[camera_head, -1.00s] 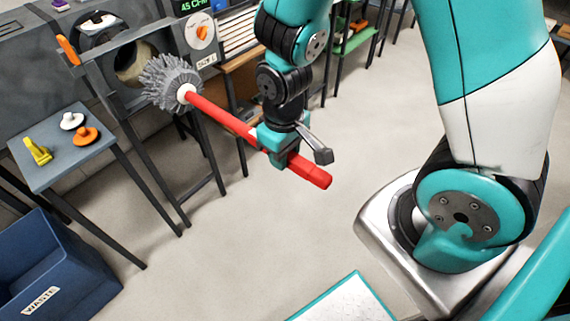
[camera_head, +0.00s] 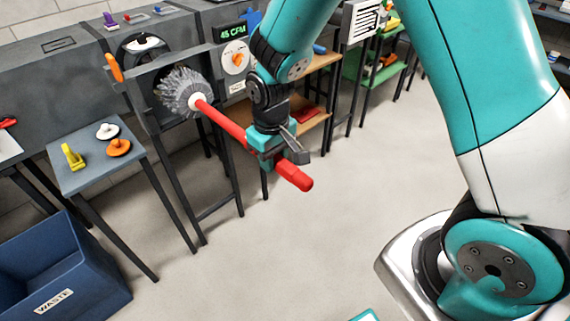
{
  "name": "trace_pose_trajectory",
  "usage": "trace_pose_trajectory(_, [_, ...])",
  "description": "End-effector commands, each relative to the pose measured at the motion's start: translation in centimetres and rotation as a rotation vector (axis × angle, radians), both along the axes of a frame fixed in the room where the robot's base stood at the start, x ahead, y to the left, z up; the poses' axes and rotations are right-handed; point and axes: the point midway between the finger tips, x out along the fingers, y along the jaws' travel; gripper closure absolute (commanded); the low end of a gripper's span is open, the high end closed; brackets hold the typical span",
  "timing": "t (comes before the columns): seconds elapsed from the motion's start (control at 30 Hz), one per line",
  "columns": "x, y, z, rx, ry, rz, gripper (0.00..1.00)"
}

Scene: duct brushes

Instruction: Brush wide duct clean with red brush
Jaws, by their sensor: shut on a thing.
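The red brush (camera_head: 222,122) has a red handle and a round grey bristle head (camera_head: 184,92). My gripper (camera_head: 268,148) is shut on the handle, near its right end. The handle tilts up to the left, and the bristle head is in front of the wide duct opening in the grey unit (camera_head: 148,72).
A small grey table (camera_head: 92,178) left of the duct holds a yellow clamp-like item (camera_head: 73,157), a white knob (camera_head: 107,131) and an orange knob (camera_head: 118,147). A blue waste bin (camera_head: 62,275) stands below. A panel with an orange dial (camera_head: 237,60) is right of the duct.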

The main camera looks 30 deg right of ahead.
Motion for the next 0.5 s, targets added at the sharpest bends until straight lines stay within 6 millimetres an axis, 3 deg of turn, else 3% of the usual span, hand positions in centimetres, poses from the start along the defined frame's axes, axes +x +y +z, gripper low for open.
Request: trace_pose_trajectory(0.5, [6.0,2.0,0.1,0.000,0.000,0.000,1.00])
